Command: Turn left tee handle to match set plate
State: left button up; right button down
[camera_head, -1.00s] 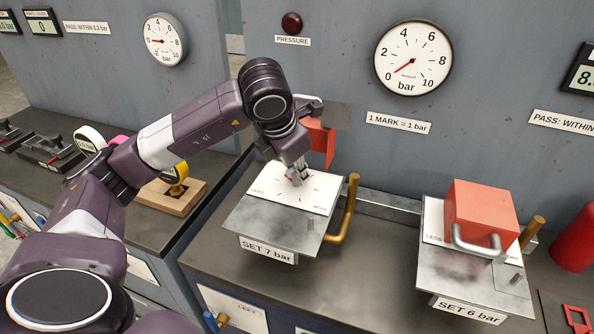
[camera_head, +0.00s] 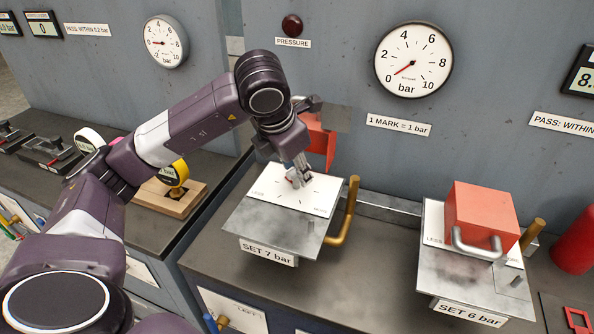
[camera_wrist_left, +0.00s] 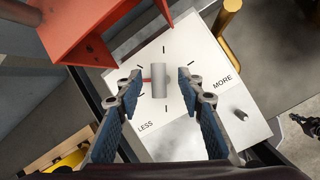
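The left tee handle is a grey bar with a red pointer (camera_wrist_left: 159,81), standing on a white dial plate (camera_wrist_left: 205,60) marked LESS and MORE. In the left wrist view it lies between the spread fingers of my left gripper (camera_wrist_left: 160,82), with gaps visible on both sides. The red pointer points left, toward the LESS side. In the head view my left gripper (camera_head: 300,178) reaches down over the dial and largely hides the handle. The set plate below reads SET 7 bar (camera_head: 267,252).
A red bracket (camera_head: 318,140) stands behind the dial, close to my left wrist. A brass bent pipe (camera_head: 347,212) rises at its right. A second station (camera_head: 468,312) reads SET 6 bar, with a red block (camera_head: 482,215). The large gauge (camera_head: 413,58) reads about 0 bar.

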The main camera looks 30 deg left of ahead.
pick_arm(q)
jog(key=v, duration=1)
jog(key=shift+r, duration=0.2)
jog(key=shift+s, duration=0.1)
